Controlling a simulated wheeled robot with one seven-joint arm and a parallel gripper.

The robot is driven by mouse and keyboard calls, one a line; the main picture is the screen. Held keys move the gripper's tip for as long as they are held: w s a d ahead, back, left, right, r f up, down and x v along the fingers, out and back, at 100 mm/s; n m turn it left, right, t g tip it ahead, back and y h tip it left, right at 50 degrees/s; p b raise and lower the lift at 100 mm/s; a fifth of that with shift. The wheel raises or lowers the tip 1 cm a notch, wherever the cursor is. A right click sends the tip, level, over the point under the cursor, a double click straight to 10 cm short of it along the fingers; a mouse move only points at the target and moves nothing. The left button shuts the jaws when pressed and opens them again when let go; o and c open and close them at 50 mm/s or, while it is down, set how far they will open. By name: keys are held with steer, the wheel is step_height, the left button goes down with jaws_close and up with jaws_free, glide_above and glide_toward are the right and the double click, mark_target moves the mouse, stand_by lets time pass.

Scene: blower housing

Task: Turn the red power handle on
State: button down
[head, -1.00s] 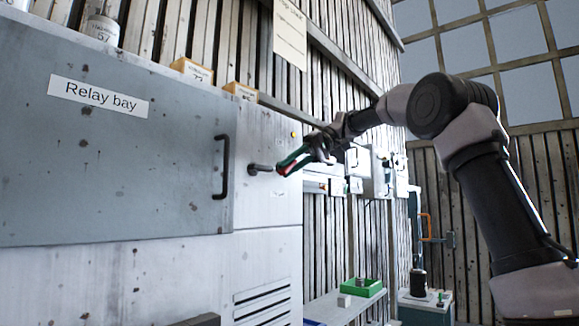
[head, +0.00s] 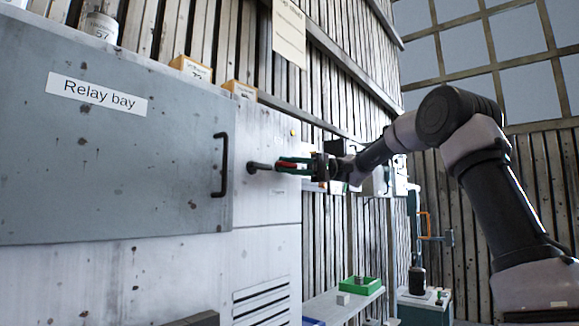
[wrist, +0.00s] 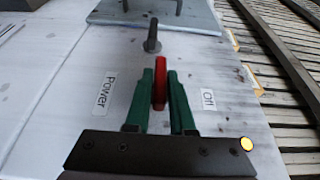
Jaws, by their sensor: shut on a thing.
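The red power handle (head: 287,165) is on the pale panel right of the relay bay door, beside a dark peg (head: 258,167). In the wrist view the red handle (wrist: 160,84) stands between the green fingers, below the dark peg (wrist: 152,38) in the picture. My gripper (head: 293,165) is shut on the handle, with its fingers on either side and pointing left in the head view. A "Power" label (wrist: 105,94) lies left of the fingers in the wrist view. A small label (wrist: 208,99), apparently "On", lies to the right.
The grey relay bay door (head: 110,170) has a black pull handle (head: 222,165) left of my gripper. A yellow lamp (wrist: 246,143) is on the panel. A shelf at lower right holds a green tray (head: 360,287). Boxes stand on the cabinet top.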

stand_by(0.5)
steer(key=c, duration=0.8)
jaws_free()
steer(key=shift+c, duration=0.2)
steer(key=v, duration=1)
steer(key=shift+w+d, duration=0.25)
steer(key=shift+d, duration=0.1)
